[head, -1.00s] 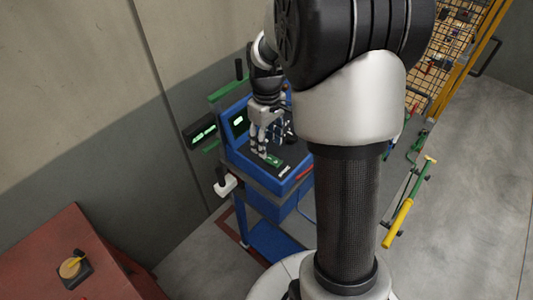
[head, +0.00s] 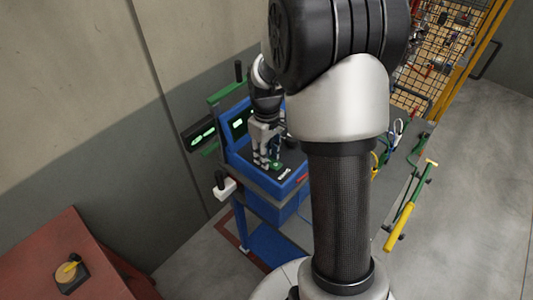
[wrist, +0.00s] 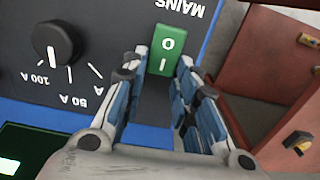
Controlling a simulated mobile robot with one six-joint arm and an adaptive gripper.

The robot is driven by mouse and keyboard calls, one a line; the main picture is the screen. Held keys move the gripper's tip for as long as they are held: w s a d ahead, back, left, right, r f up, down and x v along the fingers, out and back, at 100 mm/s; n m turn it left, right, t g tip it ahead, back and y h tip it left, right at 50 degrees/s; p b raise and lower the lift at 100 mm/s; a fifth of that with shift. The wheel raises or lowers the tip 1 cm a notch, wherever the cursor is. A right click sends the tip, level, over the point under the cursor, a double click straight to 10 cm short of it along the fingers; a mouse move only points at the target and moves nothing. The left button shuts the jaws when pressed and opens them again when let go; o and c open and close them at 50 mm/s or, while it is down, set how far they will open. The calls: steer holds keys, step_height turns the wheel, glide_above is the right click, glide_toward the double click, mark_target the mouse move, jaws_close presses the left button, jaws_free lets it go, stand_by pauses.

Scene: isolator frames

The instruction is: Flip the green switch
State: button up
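The green switch (wrist: 167,50) is a rocker marked O and I on a dark panel (wrist: 215,12), beside the MAINS label, which reads upside down in the wrist view. In the head view the green switch (head: 277,166) sits on the sloped top of a blue console (head: 283,193). My gripper (wrist: 162,62) is open and empty, one finger on each side of the switch's lower end in the wrist view. In the head view my gripper (head: 265,163) is just left of the switch. I cannot tell whether the fingers touch the panel.
A black rotary knob (wrist: 52,45) with ampere marks is on the same panel. A green-lit display (head: 200,136) is left of the console. A red cabinet (head: 65,245) stands at lower left. A yellow-handled bar (head: 400,228) is at right, beside open floor.

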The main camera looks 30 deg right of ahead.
mark_target(278, 166)
steer(key=c, duration=0.5)
steer(key=b, duration=0.1)
steer(key=t+b, duration=0.1)
steer(key=shift+s+d+t+y+b, duration=0.2)
steer(key=shift+t+y+b, duration=0.1)
steer(key=shift+b, duration=0.1)
steer(key=shift+c, duration=0.2)
steer(key=b, duration=0.1)
steer(key=t+b, duration=0.1)
steer(key=b, duration=0.1)
steer(key=shift+s+r+t+y, duration=0.2)
steer(key=shift+t+y, duration=0.1)
steer(key=shift+r, duration=0.1)
steer(key=o, duration=1.1)
steer(key=shift+c, duration=0.2)
steer(key=shift+r, duration=0.15)
steer(key=v, duration=1.1)
steer(key=shift+r, duration=0.4)
steer(key=shift+s, duration=0.2)
